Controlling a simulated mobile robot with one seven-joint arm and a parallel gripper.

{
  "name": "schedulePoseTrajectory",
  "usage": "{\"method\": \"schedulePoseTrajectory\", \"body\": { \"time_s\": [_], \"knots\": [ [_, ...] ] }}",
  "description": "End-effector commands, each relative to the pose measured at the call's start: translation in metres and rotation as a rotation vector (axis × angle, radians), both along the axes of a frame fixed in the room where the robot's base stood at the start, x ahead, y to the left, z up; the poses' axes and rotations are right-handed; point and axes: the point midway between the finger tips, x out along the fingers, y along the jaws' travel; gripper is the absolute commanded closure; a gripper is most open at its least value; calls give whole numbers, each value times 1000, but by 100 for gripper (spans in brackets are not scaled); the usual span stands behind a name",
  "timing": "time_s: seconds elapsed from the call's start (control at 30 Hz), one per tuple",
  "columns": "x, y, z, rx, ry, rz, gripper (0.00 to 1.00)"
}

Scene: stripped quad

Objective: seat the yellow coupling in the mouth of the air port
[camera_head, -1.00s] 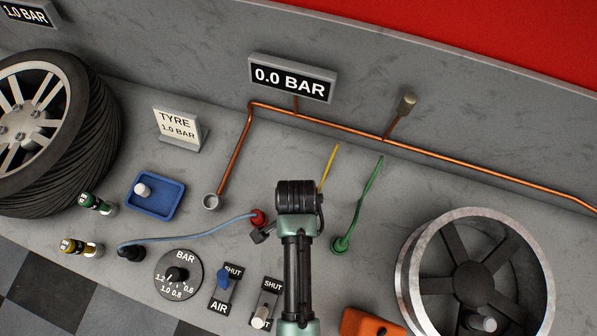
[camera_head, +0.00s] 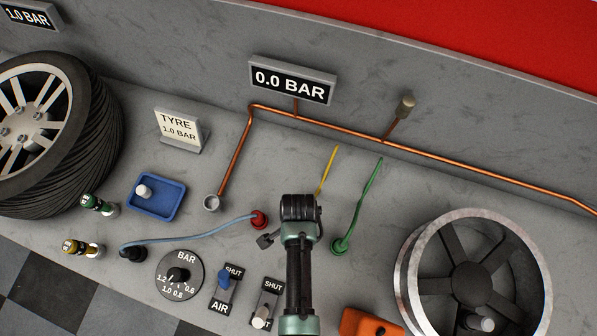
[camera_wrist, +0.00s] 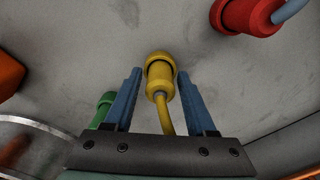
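The yellow coupling (camera_wrist: 160,75) lies between the two blue fingers of my gripper (camera_wrist: 158,78) in the wrist view. The fingers are apart, with a narrow gap showing on each side of it. Its yellow hose (camera_head: 328,170) shows in the head view, where my arm hides the coupling itself and the fingertips. The air port looks to be the grey round mouth (camera_head: 212,202) at the lower end of the copper pipe, left of my gripper; nothing is seen seated in it.
The red coupling (camera_head: 260,219) with a blue hose lies left of my gripper, the green coupling (camera_head: 340,246) to its right. A blue tray (camera_head: 172,205), BAR dial (camera_head: 179,275) and two SHUT switches stand left. A wheel rim (camera_head: 405,270) is at right.

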Motion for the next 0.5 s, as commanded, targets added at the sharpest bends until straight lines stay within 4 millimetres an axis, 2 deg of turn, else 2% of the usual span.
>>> {"method": "schedulePoseTrajectory", "body": {
  "time_s": [0.03, 0.2, 0.3, 0.5],
  "knots": [
    [0, 0, 0, 0, 0, 0, 54],
    [0, 0, 0, 0, 0, 0, 85],
    [0, 0, 0, 0, 0, 0, 100],
    [0, 0, 0, 0, 0, 0, 100]
  ]
}}
